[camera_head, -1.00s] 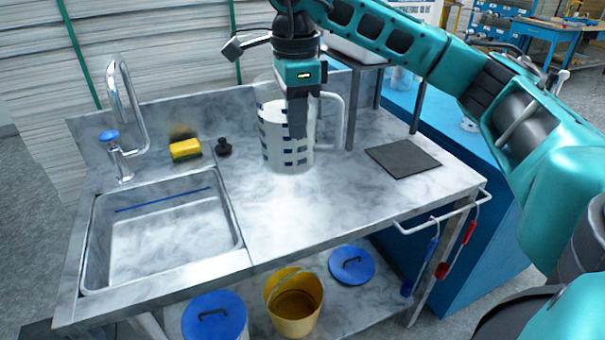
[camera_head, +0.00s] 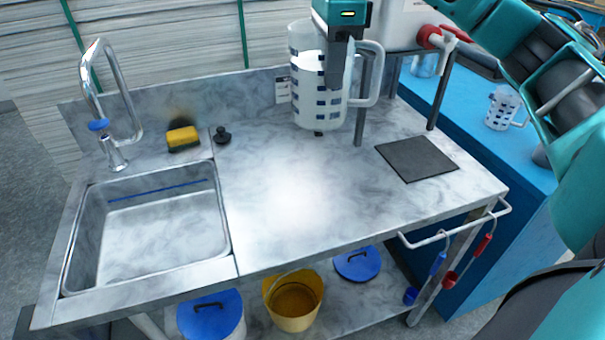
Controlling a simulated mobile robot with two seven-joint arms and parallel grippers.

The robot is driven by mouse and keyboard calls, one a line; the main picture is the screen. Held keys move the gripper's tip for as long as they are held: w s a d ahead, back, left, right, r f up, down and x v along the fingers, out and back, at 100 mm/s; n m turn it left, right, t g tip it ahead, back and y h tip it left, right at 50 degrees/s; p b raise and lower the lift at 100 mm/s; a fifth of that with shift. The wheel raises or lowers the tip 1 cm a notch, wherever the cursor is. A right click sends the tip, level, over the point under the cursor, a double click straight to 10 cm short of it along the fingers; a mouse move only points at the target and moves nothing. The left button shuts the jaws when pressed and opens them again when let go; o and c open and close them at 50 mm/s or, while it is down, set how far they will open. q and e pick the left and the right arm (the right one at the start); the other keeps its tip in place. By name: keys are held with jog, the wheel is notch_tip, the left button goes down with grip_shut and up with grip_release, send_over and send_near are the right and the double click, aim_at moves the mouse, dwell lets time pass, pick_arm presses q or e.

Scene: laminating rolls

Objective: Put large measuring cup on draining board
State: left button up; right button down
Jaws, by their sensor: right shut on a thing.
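The large measuring cup (camera_head: 307,92), clear with dark blue markings and a handle on its right, is upright at the back of the draining board. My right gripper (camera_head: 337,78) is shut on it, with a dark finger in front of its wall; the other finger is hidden. The cup appears raised a little over the surface, though its exact height is hard to tell. The draining board (camera_head: 290,205) is the grey marbled top right of the sink basin (camera_head: 150,230). My left gripper is not in view.
A faucet (camera_head: 115,130), yellow sponge (camera_head: 183,139) and black stopper (camera_head: 222,135) are at the back left. A dark mat (camera_head: 417,158) lies right. A white container with a red tap (camera_head: 432,36) stands on a rack behind. A smaller measuring cup (camera_head: 500,108) is on the blue bench. The board's front is clear.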

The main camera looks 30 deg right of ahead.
jog(key=shift+f, duration=0.4)
notch_tip(320, 180, down, 19)
jog(key=b, duration=0.2)
jog(key=shift+b, duration=0.4)
jog(key=c, duration=1.7)
grip_release()
jog(key=shift+f, duration=0.2)
jog(key=o, duration=0.4)
jog(key=shift+o, duration=0.2)
jog(key=shift+r, duration=0.1)
